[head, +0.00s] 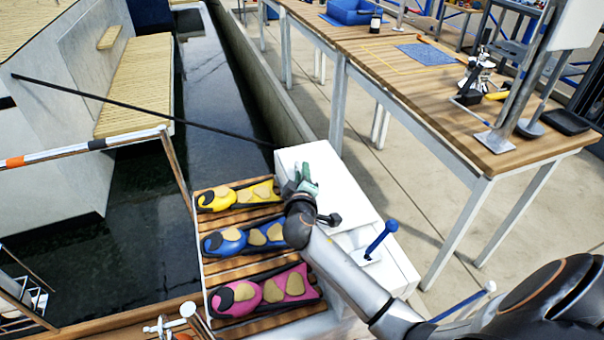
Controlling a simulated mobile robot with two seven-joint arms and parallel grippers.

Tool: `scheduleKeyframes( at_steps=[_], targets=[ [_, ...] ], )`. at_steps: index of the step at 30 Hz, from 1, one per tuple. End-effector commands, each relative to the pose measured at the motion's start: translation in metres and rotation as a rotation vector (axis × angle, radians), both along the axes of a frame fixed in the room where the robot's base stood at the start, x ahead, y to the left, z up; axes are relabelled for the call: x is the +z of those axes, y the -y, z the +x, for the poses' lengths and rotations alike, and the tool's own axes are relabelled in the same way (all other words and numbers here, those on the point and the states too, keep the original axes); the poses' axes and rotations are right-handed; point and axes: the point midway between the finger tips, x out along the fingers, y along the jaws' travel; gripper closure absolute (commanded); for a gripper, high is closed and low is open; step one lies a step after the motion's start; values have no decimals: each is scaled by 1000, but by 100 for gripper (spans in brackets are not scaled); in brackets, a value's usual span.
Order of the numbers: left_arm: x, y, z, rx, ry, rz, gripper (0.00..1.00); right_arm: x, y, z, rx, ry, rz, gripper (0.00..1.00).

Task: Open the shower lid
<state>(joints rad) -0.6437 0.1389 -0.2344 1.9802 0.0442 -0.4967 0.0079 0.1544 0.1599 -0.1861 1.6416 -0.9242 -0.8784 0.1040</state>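My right arm reaches in from the lower right. My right gripper (304,178), with grey-green fingers, is over the far left part of a white box (342,187). The fingers are small here, and I cannot tell whether they are apart or touch the box. I cannot make out a separate shower lid; the gripper and forearm hide part of the white box's top and left side. A blue upright handle (381,240) stands on the near part of the white unit, right of my forearm. My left gripper is not in view.
Yellow (238,195), blue (243,238) and pink (262,290) padded items lie on wooden slats left of the box. Dark water (150,230) lies beyond them. A wooden workbench (440,90) with tools stands at the right, with open floor before it.

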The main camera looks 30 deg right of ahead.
Motion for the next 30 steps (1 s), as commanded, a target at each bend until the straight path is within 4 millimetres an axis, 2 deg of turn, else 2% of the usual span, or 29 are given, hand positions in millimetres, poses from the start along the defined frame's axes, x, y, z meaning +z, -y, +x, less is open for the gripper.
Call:
scheduleKeyframes(
  at_steps=[2,9,30],
  targets=[
    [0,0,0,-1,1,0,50,0,0,0,0,0,0,75],
    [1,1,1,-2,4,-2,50,0,0,0,0,0,0,100],
    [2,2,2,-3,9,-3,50,0,0,-1,0,0,0,100]
  ],
)
